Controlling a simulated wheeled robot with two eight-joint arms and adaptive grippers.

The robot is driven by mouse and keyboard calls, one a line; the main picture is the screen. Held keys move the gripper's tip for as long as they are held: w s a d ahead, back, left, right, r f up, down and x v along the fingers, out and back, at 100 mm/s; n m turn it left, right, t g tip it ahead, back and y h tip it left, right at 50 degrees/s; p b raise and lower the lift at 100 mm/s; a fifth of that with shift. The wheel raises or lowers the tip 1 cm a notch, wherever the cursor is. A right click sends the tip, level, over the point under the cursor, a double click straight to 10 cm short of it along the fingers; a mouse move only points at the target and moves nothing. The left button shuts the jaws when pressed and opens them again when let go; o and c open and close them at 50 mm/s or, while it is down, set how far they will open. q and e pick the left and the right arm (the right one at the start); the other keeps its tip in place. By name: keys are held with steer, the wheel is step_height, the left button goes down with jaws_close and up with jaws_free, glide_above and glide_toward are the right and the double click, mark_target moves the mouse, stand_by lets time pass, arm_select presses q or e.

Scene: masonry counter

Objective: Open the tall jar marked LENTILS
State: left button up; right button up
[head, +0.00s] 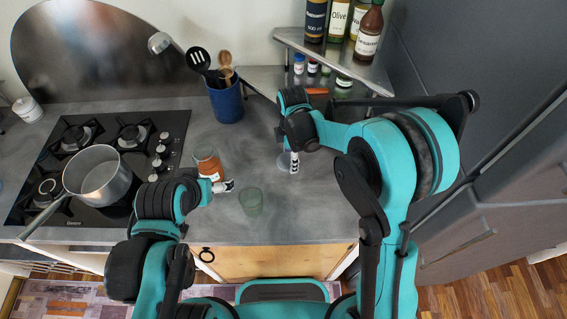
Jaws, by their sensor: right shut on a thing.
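A clear jar (208,164) with orange-red contents stands on the counter just behind my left gripper. Its marking is too small to read, so I cannot tell if it is the LENTILS jar. My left gripper (225,186) is low in front of the jar, close to its base; I cannot tell whether it touches it or how far its fingers are apart. My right gripper (294,163) points down over the counter, shut on a pale, roundish thing (283,162). That thing is mostly hidden by the gripper, and I cannot tell what it is.
A blue utensil pot (226,103) is behind. A saucepan (97,176) sits on the black hob (92,134) at left. A corner shelf (335,62) carries bottles.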

mark_target(283, 156)
steer(key=shift+w+a+f, duration=0.4)
steer(key=shift+a+f, duration=0.05)
steer(key=shift+a, duration=0.15)
steer(key=shift+w+a+f, duration=0.4)
steer(key=shift+a, duration=0.15)
steer(key=shift+f+b, duration=0.6)
steer(key=shift+f, duration=1.4)
steer(key=shift+f, duration=0.1)
steer(key=o, duration=1.3)
